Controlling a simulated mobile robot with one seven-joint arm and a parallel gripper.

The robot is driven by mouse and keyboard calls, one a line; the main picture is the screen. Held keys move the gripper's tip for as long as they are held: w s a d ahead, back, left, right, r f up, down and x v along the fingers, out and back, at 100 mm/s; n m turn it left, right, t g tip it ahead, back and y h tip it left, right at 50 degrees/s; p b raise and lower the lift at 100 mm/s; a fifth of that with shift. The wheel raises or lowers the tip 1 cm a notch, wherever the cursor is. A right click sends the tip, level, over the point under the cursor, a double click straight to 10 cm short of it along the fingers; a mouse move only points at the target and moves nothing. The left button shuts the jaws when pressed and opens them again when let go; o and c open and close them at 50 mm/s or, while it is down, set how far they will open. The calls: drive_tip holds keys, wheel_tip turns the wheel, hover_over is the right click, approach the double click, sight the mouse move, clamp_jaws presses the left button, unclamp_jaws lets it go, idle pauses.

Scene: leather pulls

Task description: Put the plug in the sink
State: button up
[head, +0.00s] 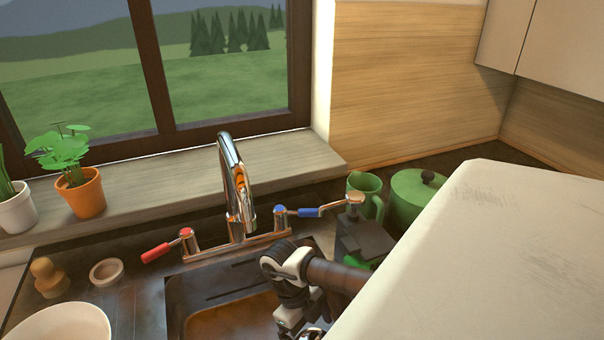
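The sink (225,318) is a dark basin at the bottom middle of the head view, with a brownish floor. Its near part is cut off by the frame edge and its right part lies behind my arm. My arm reaches in from the lower right and bends down over the sink's right side. Its end runs out of the bottom of the frame, so my gripper's fingers are not seen. I cannot make out a plug anywhere in this view.
A chrome tap (238,190) with a red lever (156,253) and a blue lever (310,212) stands behind the sink. A green mug (367,186), a green pot (408,198) and a dark grey object (368,238) crowd the right. A white bowl (62,325) stands left. A large pale block (500,260) fills the right foreground.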

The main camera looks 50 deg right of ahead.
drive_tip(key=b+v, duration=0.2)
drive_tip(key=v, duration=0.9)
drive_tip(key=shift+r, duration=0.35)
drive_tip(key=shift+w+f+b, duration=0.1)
drive_tip(key=shift+b, duration=0.2)
